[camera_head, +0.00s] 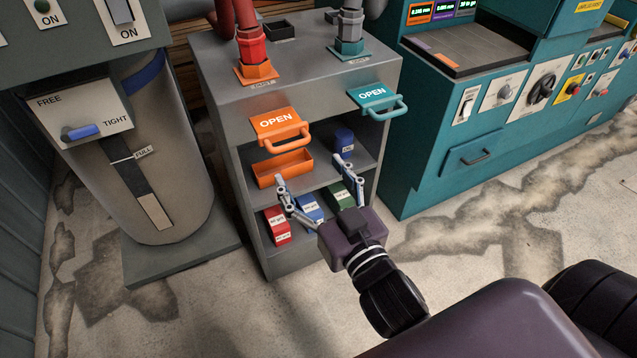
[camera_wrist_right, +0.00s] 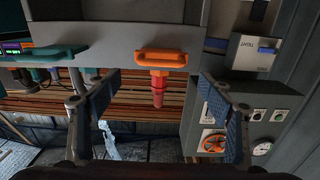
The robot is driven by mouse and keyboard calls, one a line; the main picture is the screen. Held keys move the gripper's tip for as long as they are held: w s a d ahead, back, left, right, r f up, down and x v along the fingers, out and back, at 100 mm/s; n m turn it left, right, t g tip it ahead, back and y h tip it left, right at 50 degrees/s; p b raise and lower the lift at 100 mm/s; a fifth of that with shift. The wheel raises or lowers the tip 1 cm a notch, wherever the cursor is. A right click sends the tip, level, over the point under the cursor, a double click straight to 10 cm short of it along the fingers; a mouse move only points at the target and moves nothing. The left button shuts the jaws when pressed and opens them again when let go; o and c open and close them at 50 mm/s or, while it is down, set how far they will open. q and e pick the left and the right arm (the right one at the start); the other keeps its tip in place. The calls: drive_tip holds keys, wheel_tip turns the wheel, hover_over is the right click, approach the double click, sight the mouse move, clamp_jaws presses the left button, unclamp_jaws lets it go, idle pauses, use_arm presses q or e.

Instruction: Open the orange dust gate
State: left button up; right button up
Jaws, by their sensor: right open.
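The orange dust gate (camera_head: 279,124) is a plate marked OPEN with a loop handle. It sticks out from the upper front edge of the grey cabinet, below the red pipe with an orange collar. In the right wrist view the orange handle (camera_wrist_right: 160,57) shows between and beyond the fingers. My right gripper (camera_head: 311,173) is open and empty, in front of the cabinet's shelves. It is lower than the orange handle and apart from it. In the right wrist view its blue-padded fingers (camera_wrist_right: 158,98) are spread wide. My left gripper is not in view.
A teal OPEN plate with a handle (camera_head: 374,97) juts out to the right of the orange one. An orange bin (camera_head: 283,170) and several small boxes stand on the cabinet (camera_head: 212,80) shelves. A dust bag (camera_head: 165,190) stands left, a teal machine (camera_head: 430,150) right.

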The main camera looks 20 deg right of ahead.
drive_tip(key=shift+s, duration=1.45)
